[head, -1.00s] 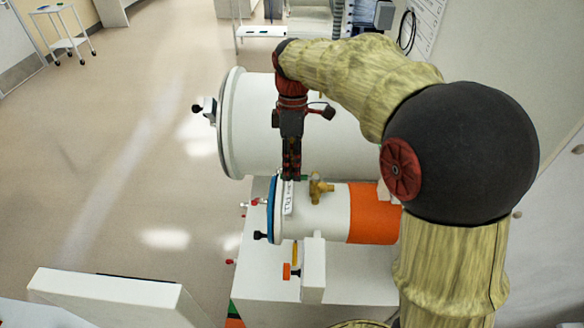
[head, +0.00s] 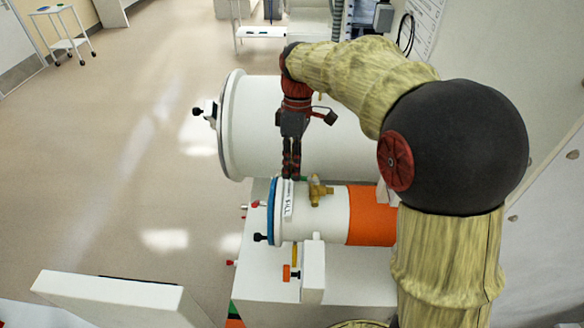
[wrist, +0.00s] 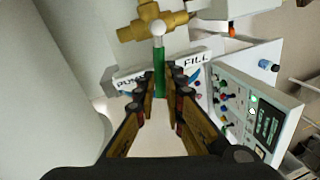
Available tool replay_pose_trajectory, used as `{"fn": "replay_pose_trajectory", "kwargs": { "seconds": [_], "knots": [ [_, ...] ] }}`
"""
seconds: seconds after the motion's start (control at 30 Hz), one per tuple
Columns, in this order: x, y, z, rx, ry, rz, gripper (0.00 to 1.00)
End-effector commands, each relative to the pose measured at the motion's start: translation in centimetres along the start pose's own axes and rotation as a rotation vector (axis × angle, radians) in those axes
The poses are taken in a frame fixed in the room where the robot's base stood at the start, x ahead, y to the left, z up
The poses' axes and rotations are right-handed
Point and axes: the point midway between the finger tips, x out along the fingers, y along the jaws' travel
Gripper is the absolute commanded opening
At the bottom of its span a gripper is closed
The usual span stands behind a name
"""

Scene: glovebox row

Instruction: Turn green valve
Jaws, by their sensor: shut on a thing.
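The green valve handle (wrist: 159,72) is a slim green lever in the wrist view, running from the brass valve body (wrist: 153,22) toward me. The brass valve also shows in the head view (head: 319,191), on top of the small white cylinder. My gripper (wrist: 162,88) has its fingertips on either side of the green handle's near end and is shut on it. In the head view my gripper (head: 291,176) points down beside the valve, and the handle is mostly hidden. A white label plate (wrist: 197,58) reading PUMP and FILL lies behind the handle, partly covered.
The small white cylinder (head: 333,213) has a blue-rimmed door and an orange band. A larger white cylinder (head: 258,120) lies close behind it. A control panel (wrist: 258,120) with several knobs shows at right in the wrist view. Open floor (head: 130,150) lies to the left.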

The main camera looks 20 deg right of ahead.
Motion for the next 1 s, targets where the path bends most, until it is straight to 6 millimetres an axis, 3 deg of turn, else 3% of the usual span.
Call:
{"fn": "replay_pose_trajectory", "kwargs": {
  "seconds": [1.0],
  "knots": [
    [-1.1, 4.8, 3.1, 0.941, 0.191, 0.002, 0.0]
  ]
}}
